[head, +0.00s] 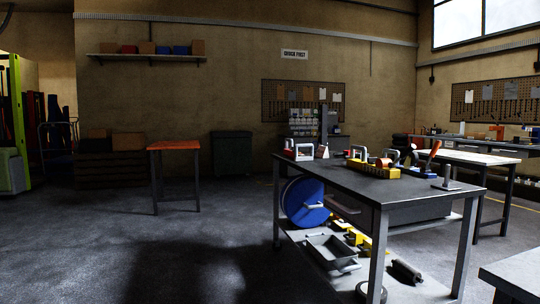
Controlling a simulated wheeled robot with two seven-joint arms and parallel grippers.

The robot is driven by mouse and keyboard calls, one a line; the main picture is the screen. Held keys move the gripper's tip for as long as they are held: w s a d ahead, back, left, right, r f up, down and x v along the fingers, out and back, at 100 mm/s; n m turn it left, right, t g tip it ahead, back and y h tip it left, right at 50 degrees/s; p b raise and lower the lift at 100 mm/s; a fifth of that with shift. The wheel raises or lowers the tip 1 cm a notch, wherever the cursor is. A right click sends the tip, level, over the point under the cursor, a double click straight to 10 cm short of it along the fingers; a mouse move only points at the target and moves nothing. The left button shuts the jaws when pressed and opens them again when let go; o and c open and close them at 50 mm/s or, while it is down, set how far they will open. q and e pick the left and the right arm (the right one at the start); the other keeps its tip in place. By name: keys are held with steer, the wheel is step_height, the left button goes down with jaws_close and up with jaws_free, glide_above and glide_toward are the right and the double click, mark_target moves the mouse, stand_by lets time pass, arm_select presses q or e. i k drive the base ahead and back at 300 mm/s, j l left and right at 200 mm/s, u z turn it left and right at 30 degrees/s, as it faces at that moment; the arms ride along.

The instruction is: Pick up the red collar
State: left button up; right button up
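I cannot pick out the red collar for certain at this distance. A dark workbench (345,178) stands right of centre with small parts on its top. Among them is an orange-red round piece (383,163) at a yellow tray or block (373,170). A slanted orange-red piece (434,150) stands to its right. A white and red item (299,151) sits at the bench's left end. Which of these, if any, is the collar is too small to tell. Neither of my grippers is in view.
A blue disc (304,202), a grey tray (332,250) and a black roller-like part (405,271) are on or beside the lower shelf. An orange-topped table (174,145) stands left. Another bench (468,157) is behind right; a table corner (515,275) is near right. Left-front floor is clear.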

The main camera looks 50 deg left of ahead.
mark_target(345, 152)
steer(key=u, duration=1.05)
